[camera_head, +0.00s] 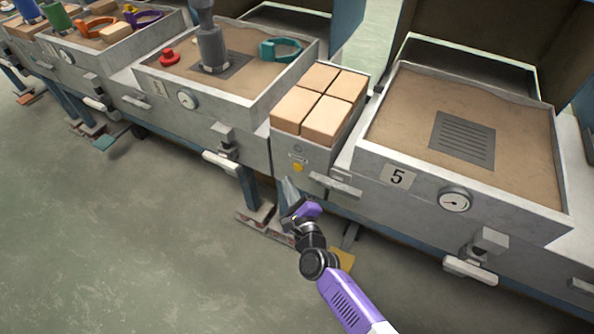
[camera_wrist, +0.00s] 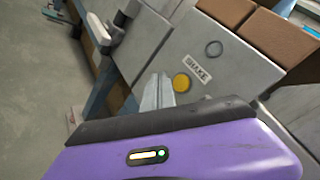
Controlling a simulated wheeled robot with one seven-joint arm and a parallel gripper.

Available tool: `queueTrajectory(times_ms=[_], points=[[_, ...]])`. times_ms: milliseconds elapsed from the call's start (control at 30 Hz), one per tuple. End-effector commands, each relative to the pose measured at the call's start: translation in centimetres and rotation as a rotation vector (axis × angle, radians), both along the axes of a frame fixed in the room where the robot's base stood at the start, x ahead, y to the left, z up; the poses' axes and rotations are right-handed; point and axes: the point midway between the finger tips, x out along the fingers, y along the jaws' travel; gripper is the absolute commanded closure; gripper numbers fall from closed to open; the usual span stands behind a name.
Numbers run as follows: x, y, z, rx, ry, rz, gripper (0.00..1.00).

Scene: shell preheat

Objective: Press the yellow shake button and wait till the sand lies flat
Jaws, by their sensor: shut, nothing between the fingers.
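The yellow shake button (camera_head: 298,168) sits on the front panel of the narrow cabinet between two sand boxes. It also shows in the wrist view (camera_wrist: 182,83), beside a SHAKE label (camera_wrist: 197,70). My gripper (camera_head: 289,186) is shut and empty, just below and in front of the button. In the wrist view its fingertips (camera_wrist: 157,88) appear close to the left of the button; whether they touch it I cannot tell. The sand (camera_head: 400,105) in box 5 surrounds a grey grate (camera_head: 463,140) and looks slightly uneven along its back edge.
Several tan blocks (camera_head: 318,97) lie on top of the cabinet. A round lamp or knob (camera_wrist: 214,48) is above the label. A lever (camera_head: 335,183) juts out right of the button. A gauge (camera_head: 455,199) and another handle (camera_head: 470,270) are on box 5. Open floor (camera_head: 120,240) lies to the left.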

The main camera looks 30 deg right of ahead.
Motion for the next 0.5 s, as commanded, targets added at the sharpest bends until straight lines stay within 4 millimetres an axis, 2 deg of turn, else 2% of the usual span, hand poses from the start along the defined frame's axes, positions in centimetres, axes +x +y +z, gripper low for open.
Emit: queueTrajectory(times_ms=[200, 500], points=[[1.3, -1.6, -0.1, 0.001, -0.002, -0.001, 1.0], [1.6, -2.1, 0.0, 0.0, -0.001, 0.001, 1.0]])
